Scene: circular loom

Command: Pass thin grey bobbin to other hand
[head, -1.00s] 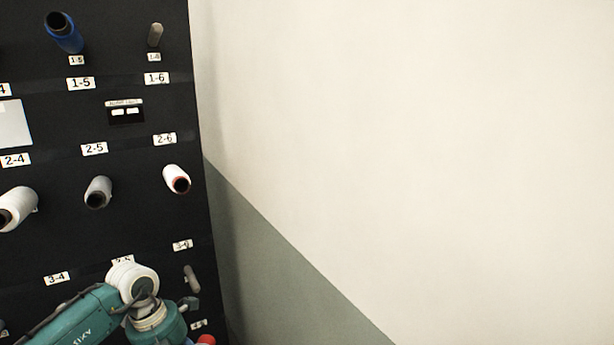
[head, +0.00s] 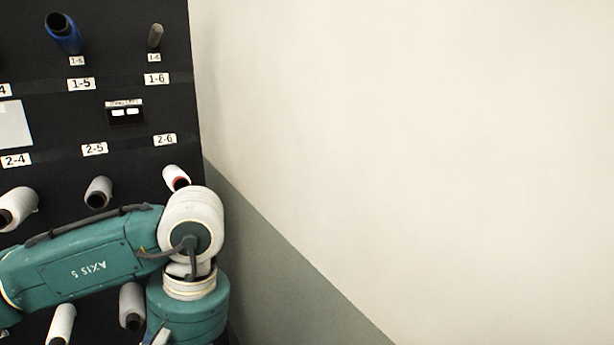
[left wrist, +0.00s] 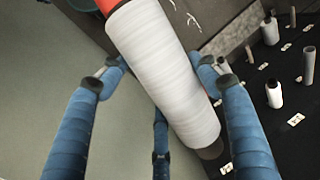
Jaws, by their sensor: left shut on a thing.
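A long light-grey bobbin (left wrist: 160,70) with red at its upper end and a dark core at its lower end lies slanted between the blue fingers of my left gripper (left wrist: 162,72) in the left wrist view. The gripper is shut on it, with one fingertip on each side and a third finger below. In the head view my left arm comes in from the left, but the gripper and the held bobbin are below the picture or hidden. My right gripper shows in neither view.
The black peg rack (head: 150,60) with numbered labels holds several bobbins, among them a blue one (head: 64,34), a grey one (head: 98,192) and a white one with a red end (head: 175,178). A bare wall (head: 420,150) stands to the right.

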